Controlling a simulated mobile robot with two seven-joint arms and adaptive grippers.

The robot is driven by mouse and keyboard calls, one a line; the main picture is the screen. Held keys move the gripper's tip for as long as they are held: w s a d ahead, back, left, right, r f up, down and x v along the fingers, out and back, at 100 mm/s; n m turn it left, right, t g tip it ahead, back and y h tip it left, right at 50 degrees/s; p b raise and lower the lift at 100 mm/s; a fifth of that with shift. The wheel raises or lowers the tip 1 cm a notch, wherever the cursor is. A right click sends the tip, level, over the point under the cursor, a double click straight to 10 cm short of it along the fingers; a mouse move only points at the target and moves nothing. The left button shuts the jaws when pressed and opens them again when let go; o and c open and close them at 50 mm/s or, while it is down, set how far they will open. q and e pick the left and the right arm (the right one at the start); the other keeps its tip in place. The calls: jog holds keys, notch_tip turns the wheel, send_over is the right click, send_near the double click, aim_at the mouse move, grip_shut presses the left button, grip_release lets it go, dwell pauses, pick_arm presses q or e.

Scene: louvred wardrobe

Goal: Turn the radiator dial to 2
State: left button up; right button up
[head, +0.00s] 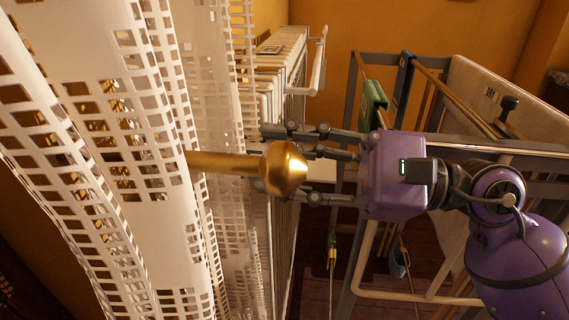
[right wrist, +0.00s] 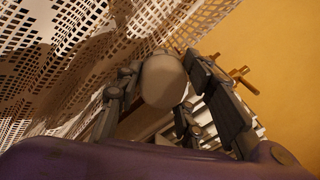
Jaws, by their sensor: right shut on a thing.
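The white radiator (head: 278,75) stands behind the lace curtain, its ribs running down beside it. My right gripper (head: 264,159) reaches in from the right, its grey fingers pointing left at the radiator's near side. In the right wrist view a pale, rounded knob (right wrist: 162,80), which looks like the radiator dial, sits between the fingers, and the gripper is shut on it. In the head view a brass finial covers the space between the fingertips, so the dial is hidden there. No number on the dial can be read. My left gripper is not in view.
The white lace curtain (head: 100,150) hangs at the left, close to the fingertips. A brass rod with a round finial (head: 285,168) crosses in front of the fingers. A grey rack (head: 352,110) with long-handled tools and a white board (head: 470,85) stand behind my right arm.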

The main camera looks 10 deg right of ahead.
jog(key=shift+s+a, duration=0.1)
jog(key=o, duration=1.1)
jog(key=shift+s, duration=0.1)
jog(key=shift+d, duration=0.2)
jog(key=v, duration=1.1)
jog(key=shift+d, duration=0.35)
